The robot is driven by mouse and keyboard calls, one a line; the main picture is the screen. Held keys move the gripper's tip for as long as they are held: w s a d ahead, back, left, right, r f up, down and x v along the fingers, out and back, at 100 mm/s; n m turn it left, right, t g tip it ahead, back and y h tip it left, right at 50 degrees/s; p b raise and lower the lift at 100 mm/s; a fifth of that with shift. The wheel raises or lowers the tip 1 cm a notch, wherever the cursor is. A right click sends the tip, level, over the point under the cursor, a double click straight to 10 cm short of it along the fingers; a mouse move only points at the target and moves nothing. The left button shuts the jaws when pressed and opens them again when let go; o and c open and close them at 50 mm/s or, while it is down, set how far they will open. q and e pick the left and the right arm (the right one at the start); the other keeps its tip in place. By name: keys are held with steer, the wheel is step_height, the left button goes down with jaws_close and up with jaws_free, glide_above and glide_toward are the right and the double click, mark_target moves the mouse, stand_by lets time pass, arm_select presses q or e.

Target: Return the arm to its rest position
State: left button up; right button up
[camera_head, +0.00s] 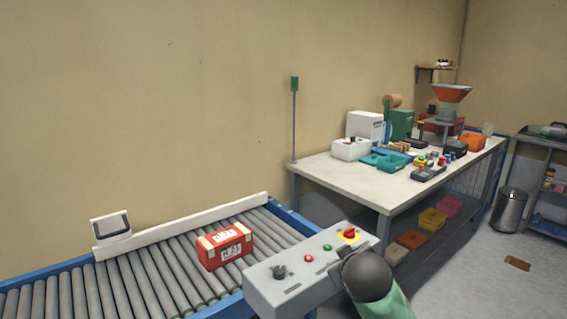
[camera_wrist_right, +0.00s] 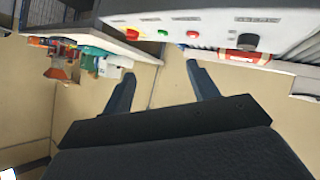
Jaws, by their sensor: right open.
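My right gripper (camera_wrist_right: 160,69) shows in the right wrist view with its two dark fingers spread apart and nothing between them. The control box (camera_wrist_right: 200,25) with its buttons lies beyond the fingertips at the top of that view. My left gripper is in neither view.
A white-topped workbench (camera_head: 350,182) with bins, a hopper (camera_head: 452,93) and small parts stands at the back right. Coloured bins sit on its lower shelf. A metal bin (camera_head: 508,210) and a shelf rack stand farther right. The floor at lower right is mostly clear.

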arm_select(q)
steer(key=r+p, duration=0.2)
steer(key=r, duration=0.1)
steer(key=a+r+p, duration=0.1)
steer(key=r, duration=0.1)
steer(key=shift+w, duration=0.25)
arm_select(e)
steer(key=s+f+m+g+y, duration=0.1)
steer(key=s+f+g, duration=0.3)
steer(key=s+f, duration=1.1)
steer(key=s+a+f+m+g+y, duration=0.1)
steer(key=s+f+g, duration=0.4)
steer(key=s+f, duration=1.1)
steer(key=s+m, duration=0.1)
steer(key=s, duration=0.6)
steer(key=shift+f+g, duration=0.15)
steer(key=shift+g, duration=0.15)
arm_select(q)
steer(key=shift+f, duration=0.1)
arm_select(e)
steer(key=shift+w, duration=0.15)
